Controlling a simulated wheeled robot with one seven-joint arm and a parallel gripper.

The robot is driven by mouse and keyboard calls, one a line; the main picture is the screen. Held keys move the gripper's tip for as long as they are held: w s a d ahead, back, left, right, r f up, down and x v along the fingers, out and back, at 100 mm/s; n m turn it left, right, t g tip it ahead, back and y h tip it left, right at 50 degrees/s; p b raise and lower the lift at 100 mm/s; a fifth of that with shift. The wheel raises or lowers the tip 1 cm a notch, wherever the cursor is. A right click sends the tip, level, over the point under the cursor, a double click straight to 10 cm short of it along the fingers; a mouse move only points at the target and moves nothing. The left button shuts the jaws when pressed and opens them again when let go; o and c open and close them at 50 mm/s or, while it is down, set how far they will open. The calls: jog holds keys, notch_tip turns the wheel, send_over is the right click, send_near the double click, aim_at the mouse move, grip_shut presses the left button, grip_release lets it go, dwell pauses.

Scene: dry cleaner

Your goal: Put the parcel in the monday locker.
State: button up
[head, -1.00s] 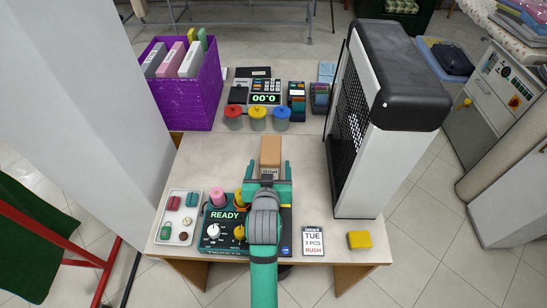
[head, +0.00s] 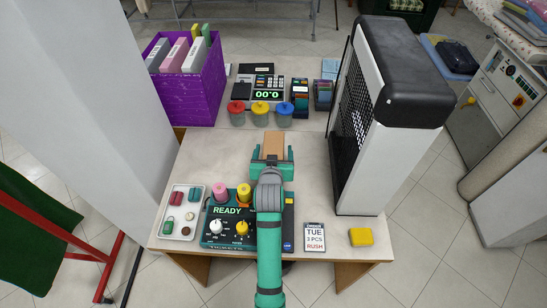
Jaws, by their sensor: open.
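The parcel (head: 273,142) is a small brown box lying on the table just beyond my gripper. My gripper (head: 272,158) is open, with its teal fingers around the near part of the parcel. My arm hides the parcel's near end, and I cannot tell whether the fingers touch it. No locker marked monday can be made out in this view. An order card (head: 314,238) on the table reads TUE, 3 PCS, RUSH.
A tall white and black unit (head: 385,120) stands at the right of the table (head: 215,160). A ticket machine (head: 228,228) and a tray (head: 171,226) sit front left. A yellow block (head: 361,237) is front right. A purple crate (head: 190,95) and several jars stand behind.

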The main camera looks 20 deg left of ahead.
jog(key=c, duration=1.5)
jog(key=shift+r, duration=0.1)
jog(key=shift+c, duration=0.5)
jog(key=shift+r, duration=0.1)
